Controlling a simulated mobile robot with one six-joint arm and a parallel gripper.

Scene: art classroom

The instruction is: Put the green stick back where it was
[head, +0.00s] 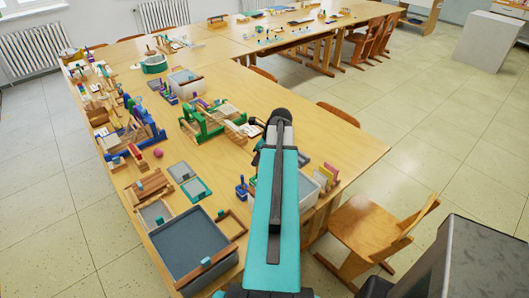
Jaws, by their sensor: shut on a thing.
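My teal arm (276,215) reaches forward over the long wooden table, with a dark joint at its far end. My gripper cannot be made out; the arm hides what lies behind and below it. I cannot pick out the green stick for certain. A small blue holder (241,190) with upright pieces stands on the table just left of my arm. A green wooden frame (204,122) stands farther back on the table.
A large grey tray (188,243) fills the table's near left end. A blue frame (148,127) and a reddish ball (158,153) lie farther left. A wooden chair (368,228) is at the right edge.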

